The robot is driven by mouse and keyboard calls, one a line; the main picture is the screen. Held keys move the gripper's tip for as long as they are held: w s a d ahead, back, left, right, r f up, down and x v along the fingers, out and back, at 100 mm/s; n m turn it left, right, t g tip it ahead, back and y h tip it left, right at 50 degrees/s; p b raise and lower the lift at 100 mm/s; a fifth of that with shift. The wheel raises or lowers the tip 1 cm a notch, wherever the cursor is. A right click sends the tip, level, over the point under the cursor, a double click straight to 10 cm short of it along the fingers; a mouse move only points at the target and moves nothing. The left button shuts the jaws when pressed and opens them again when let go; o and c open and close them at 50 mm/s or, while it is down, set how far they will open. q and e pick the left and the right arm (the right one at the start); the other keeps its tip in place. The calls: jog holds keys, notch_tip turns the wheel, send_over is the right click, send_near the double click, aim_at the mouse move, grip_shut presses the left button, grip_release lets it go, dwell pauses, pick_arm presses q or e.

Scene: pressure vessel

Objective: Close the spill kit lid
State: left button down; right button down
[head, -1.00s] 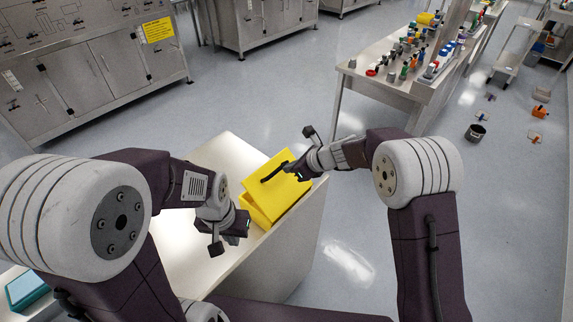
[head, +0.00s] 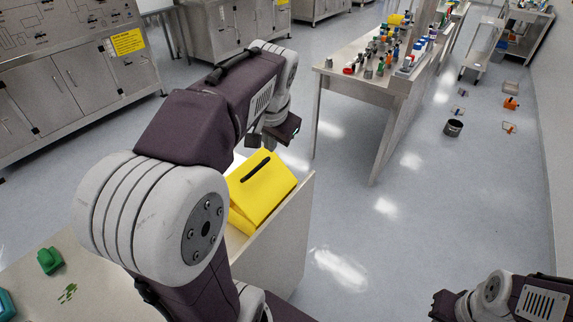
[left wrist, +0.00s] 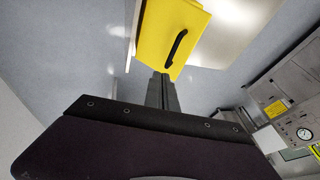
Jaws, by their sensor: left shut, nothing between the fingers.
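The yellow spill kit (head: 240,218) sits on the pale bench near its far right corner. Its yellow lid (head: 274,190), with a black handle (head: 256,169), stands tilted up from the box, partly open. My left gripper (head: 270,144) is just beyond the lid's upper edge, shut and empty. In the left wrist view its fingers (left wrist: 160,92) point at the yellow lid (left wrist: 160,30) near the black handle (left wrist: 175,48); I cannot tell whether they touch it. My right gripper (head: 440,304) is at the lower right, away from the kit; its jaw opening is unclear.
A green object (head: 49,260) lies on the near left part of the bench (head: 85,238). Another table (head: 350,82) with bottles stands behind to the right. A dark pot (head: 453,127) and small items are on the floor, which is clear in the middle.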

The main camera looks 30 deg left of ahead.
pick_arm(q)
send_near(261, 165)
notch_tip(261, 165, down, 3)
jog(key=w+d, duration=0.2)
jog(key=shift+a+f+p, duration=0.3)
jog(key=shift+a+f, duration=1.2)
jog(key=shift+a, duration=0.25)
jog(key=shift+a+p, duration=0.2)
jog(key=shift+p, duration=0.25)
